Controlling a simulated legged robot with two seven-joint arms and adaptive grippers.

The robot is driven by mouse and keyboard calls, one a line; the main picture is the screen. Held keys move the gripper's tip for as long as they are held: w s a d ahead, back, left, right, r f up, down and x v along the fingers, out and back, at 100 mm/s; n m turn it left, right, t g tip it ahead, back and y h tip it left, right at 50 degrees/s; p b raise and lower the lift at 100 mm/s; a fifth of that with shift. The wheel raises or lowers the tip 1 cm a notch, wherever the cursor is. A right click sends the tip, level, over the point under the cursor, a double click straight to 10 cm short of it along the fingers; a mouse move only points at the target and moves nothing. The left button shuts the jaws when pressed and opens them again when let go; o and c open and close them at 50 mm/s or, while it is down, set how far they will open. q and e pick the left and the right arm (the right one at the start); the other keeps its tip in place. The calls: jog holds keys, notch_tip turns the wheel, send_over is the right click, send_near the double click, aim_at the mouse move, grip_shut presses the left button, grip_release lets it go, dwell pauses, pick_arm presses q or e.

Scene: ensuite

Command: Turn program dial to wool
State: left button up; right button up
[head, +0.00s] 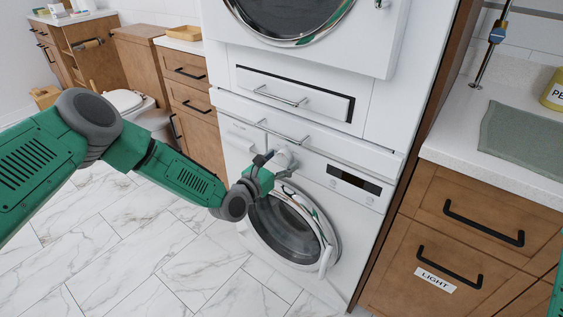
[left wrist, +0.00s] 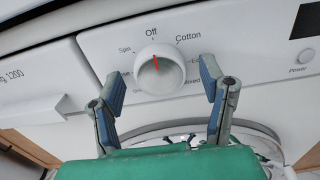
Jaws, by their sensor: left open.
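The program dial (left wrist: 160,72) is a white round knob on the washing machine's front panel. Its red mark points up, close to the "Off" label. "Spin" shows to its left, and "Cotton" and partly hidden labels to its right; I see no wool label. My left gripper (left wrist: 163,98) is open, with one blue-padded finger on each side of the dial and gaps between. In the head view my left gripper (head: 268,160) is at the dial (head: 284,156), which it partly covers. The washing machine (head: 347,205) stands below a drawer unit. My right gripper is out of view.
The washer's round door (head: 287,228) is below the dial, with a dark display (head: 353,180) to the right. A drawer handle (head: 282,131) sticks out just above. A wooden cabinet (head: 440,245) stands at right. The marble floor (head: 120,250) at left is clear.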

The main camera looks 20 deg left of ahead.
pick_arm(q)
jog(key=c, duration=1.2)
jog(key=shift+o, duration=0.3)
